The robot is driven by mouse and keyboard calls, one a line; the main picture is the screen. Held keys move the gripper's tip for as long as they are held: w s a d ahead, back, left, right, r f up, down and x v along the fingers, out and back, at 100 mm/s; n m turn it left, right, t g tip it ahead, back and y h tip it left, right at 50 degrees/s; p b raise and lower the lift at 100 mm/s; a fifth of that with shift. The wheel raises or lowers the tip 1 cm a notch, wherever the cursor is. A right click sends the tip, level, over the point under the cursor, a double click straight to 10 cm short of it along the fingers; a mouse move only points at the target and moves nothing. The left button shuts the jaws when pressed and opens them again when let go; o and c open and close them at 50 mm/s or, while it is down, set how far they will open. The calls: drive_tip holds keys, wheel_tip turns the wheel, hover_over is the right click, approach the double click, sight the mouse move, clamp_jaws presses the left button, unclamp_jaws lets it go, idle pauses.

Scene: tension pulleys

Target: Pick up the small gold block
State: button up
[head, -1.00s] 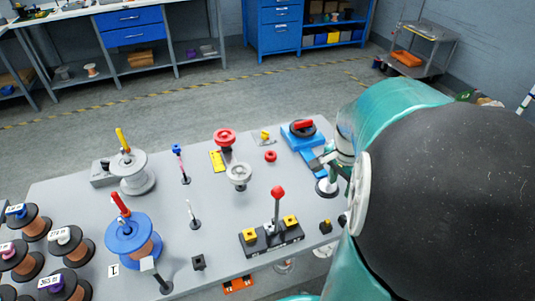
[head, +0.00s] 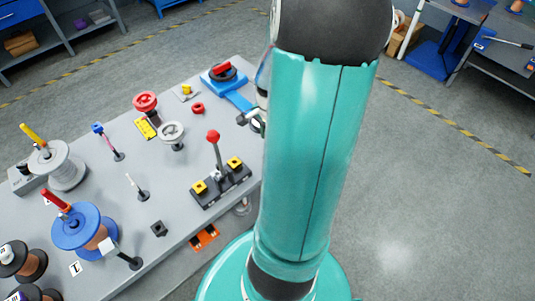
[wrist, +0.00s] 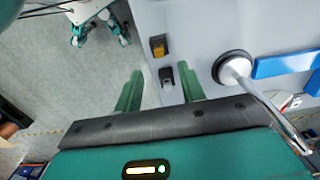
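A small gold block (wrist: 159,46) sits in a dark holder near the table's edge, in the upper middle of the wrist view. A small black block with a grey top (wrist: 166,76) is just below it in that picture. My gripper (wrist: 160,90) is open, with its two green fingers apart. The black block shows between the fingertips, and the gold block lies beyond them. Nothing is held. In the head view my arm covers this part of the table. Other gold blocks show there on a black lever base (head: 222,186).
A round black base with a white post (wrist: 233,68) and a blue bar (wrist: 285,65) stand right of the fingers. The grey table (head: 175,215) also carries a blue spool (head: 80,228) and a red knob (head: 146,101). Open floor (head: 420,190) lies to the right.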

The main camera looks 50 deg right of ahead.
drive_tip(key=f, duration=0.6)
drive_tip(key=shift+a+f, duration=0.2)
drive_tip(key=shift+c, duration=0.2)
clamp_jaws()
